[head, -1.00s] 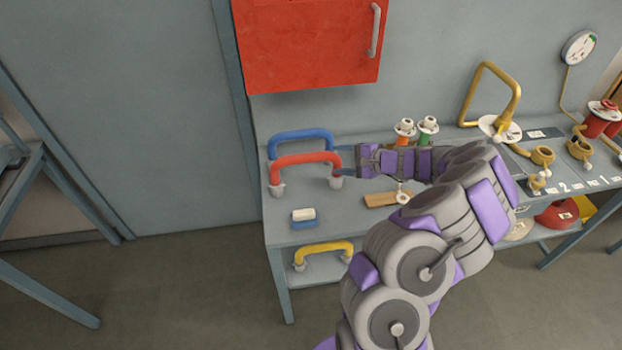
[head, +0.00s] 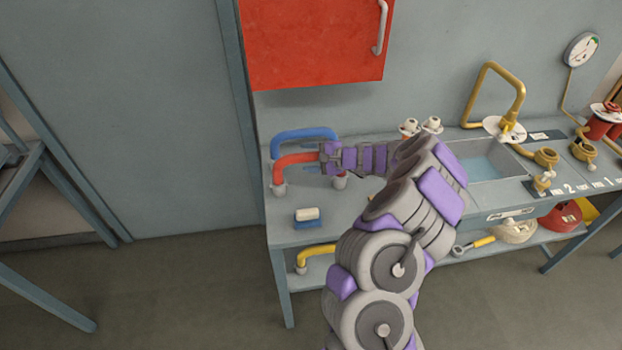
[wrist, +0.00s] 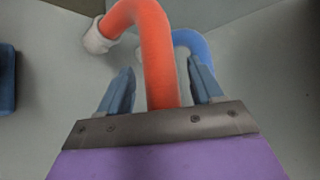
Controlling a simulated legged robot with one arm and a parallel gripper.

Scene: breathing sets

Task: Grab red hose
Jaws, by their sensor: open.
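The red hose (head: 293,160) is a U-shaped tube with pale ends, standing near the left end of the bench. In the head view my arm covers its right part. In the wrist view the red hose (wrist: 154,45) runs down between the two blue fingers of my gripper (wrist: 162,88). The fingers are open, one on each side of the hose, with a visible gap on both sides. In the head view my gripper (head: 312,162) is at the hose's right side, its fingers mostly hidden.
A blue hose (head: 303,134) stands just behind the red one. A blue-and-white block (head: 307,217) lies in front on the bench (head: 345,205). A yellow hose (head: 316,252) is on the shelf below. A red cabinet (head: 315,45) hangs above.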

